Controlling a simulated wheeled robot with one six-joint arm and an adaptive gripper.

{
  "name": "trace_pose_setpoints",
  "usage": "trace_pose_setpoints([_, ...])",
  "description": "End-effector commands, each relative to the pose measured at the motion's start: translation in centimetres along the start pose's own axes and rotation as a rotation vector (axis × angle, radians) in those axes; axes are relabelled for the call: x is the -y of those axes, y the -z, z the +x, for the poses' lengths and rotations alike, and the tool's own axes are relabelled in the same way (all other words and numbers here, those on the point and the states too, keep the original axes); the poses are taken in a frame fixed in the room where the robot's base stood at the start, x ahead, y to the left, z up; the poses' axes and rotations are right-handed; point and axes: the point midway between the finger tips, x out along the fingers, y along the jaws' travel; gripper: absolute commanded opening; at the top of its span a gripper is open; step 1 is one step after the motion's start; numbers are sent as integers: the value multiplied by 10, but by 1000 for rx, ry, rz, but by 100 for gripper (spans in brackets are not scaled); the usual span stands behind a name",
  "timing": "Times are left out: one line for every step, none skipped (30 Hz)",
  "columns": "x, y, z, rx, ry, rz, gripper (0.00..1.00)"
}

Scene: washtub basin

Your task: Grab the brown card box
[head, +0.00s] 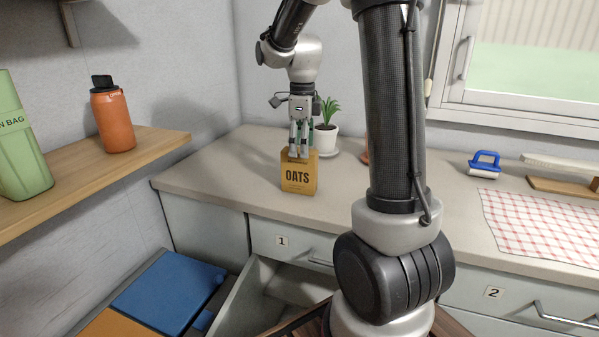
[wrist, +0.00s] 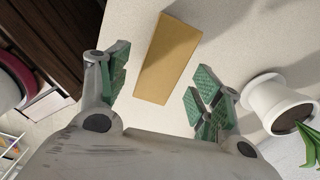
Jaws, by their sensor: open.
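The brown card box (head: 299,177), marked "OATS", stands upright on the counter near its front edge. In the wrist view the box (wrist: 167,58) shows its plain top between and ahead of my finger pads. My gripper (head: 299,152) points down right above the box in the head view, its fingertips close to the top edge. In the wrist view my gripper (wrist: 160,90) is open, with green pads spread on either side and nothing between them touching the box. I cannot tell the exact height gap.
A potted plant (head: 323,138) stands just behind and right of the box; its white pot is also near my right finger in the wrist view (wrist: 279,105). An open drawer (head: 262,290) lies below the counter. A checked cloth (head: 545,222) and a blue-handled tool (head: 484,164) lie farther right.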

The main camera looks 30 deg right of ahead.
Motion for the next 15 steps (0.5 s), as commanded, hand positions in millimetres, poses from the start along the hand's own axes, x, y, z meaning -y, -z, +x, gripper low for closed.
trace_pose_setpoints([4,-1,5,-5,-6,39,65])
trace_pose_setpoints([5,-2,7,-6,-8,58,65])
trace_pose_setpoints([7,-2,11,-8,-10,77,65])
trace_pose_setpoints([7,-3,14,-9,-11,85,65])
trace_pose_setpoints([7,-3,17,-10,-13,90,65])
trace_pose_setpoints([7,-3,22,-11,-13,93,65])
trace_pose_setpoints([7,-3,26,-10,-13,94,65])
trace_pose_setpoints([7,-3,30,-10,-13,93,65])
trace_pose_setpoints([6,-3,34,-10,-13,93,65])
trace_pose_setpoints([6,-3,38,-10,-12,92,65])
trace_pose_setpoints([5,-4,42,-11,-13,92,65])
trace_pose_setpoints([4,-4,48,-11,-13,91,65])
trace_pose_setpoints([3,-5,52,-10,-13,91,65])
trace_pose_setpoints([3,-6,57,-11,-13,91,65])
trace_pose_setpoints([2,-6,64,-11,-13,90,65])
